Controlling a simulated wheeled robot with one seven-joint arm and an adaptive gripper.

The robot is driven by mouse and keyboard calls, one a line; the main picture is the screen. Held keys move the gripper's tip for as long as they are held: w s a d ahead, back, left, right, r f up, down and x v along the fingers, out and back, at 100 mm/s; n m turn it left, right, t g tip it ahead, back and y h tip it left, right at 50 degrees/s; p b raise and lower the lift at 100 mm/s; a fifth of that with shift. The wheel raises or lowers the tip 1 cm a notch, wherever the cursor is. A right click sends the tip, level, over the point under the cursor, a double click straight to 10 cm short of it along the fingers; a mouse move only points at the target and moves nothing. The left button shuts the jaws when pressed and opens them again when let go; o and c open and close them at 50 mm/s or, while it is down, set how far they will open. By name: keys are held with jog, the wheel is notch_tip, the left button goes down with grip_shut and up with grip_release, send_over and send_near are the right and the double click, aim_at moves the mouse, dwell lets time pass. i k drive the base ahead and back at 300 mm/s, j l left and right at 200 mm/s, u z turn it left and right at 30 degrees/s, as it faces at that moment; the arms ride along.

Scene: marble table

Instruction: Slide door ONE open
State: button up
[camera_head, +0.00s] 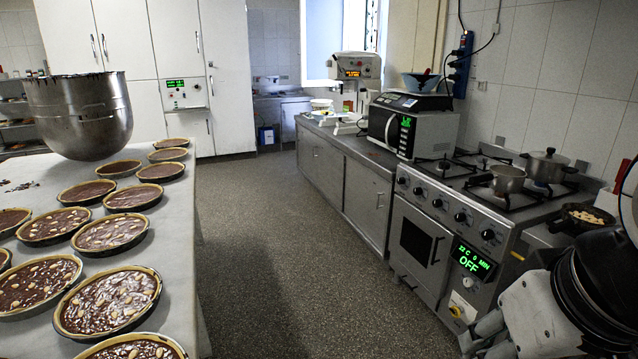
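No door with a readable ONE label shows, so I cannot tell which is door ONE. Grey low cabinet doors (366,205) sit under the counter at the right; they look closed. Tall white cupboard doors (227,75) stand closed at the back left, with slim handles. My arm comes in at the lower right corner. What seems to be my gripper (488,338) is at the bottom edge, partly cut off, in front of the stove. Its fingers are not clear, and it appears apart from any door.
A pale table (178,240) with several chocolate tarts and a steel bowl (80,112) fills the left. The stove (420,245) with pots and a microwave (412,128) line the right. The speckled floor (285,250) between is clear.

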aim_at(366, 195)
jog(key=i, duration=2.05)
jog(key=i+z, duration=0.1)
jog(key=i, duration=0.45)
jog(key=i+j+z, duration=0.1)
jog(key=i, duration=0.45)
jog(key=i+j+z, duration=0.15)
jog(key=i, duration=0.45)
jog(key=i+z, duration=0.2)
jog(key=k+j, duration=0.05)
jog(key=k, duration=0.05)
